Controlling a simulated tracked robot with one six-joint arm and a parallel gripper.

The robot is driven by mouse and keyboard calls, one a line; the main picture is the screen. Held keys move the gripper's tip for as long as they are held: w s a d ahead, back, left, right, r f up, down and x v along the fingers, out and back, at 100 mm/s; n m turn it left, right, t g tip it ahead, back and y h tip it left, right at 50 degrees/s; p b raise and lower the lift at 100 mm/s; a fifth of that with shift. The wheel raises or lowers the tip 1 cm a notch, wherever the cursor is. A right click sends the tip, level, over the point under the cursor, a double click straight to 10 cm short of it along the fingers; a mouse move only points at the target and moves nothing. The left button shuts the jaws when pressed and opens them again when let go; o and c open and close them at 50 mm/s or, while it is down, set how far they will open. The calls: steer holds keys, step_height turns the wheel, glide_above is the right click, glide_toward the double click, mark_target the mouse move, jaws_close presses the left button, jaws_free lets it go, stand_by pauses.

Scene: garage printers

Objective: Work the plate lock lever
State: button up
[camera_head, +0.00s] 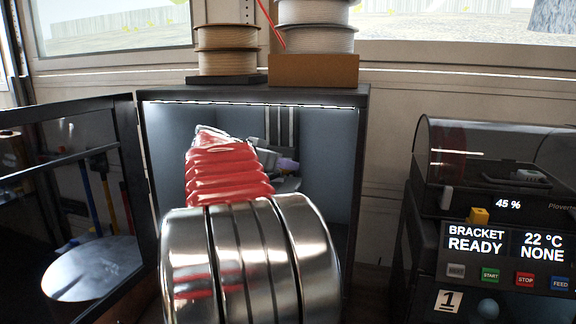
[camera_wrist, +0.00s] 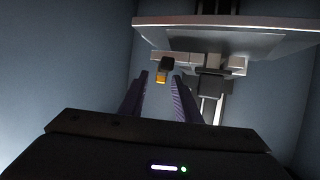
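In the wrist view, the two dark purplish fingers of my gripper (camera_wrist: 160,77) stand apart with a gap between them. A small dark block with an orange end, which looks like the plate lock lever (camera_wrist: 161,81), shows between the fingertips. I cannot tell whether it is between the fingers or just beyond them; no contact is visible. The pale build plate (camera_wrist: 235,39) is above it, seen from below. In the head view my arm reaches into the open printer enclosure (camera_head: 362,140) and mostly hides my gripper (camera_head: 287,164) and the lever.
The enclosure door (camera_head: 130,150) stands open on the left. Filament spools (camera_head: 227,62) and a brown box (camera_head: 313,70) with more spools sit on top. A second printer (camera_head: 480,205) on the right shows "BRACKET READY". The enclosure's side walls are close around my gripper.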

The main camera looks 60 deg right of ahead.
steer(key=shift+x, duration=1)
steer(key=shift+c, duration=0.6)
jaws_close()
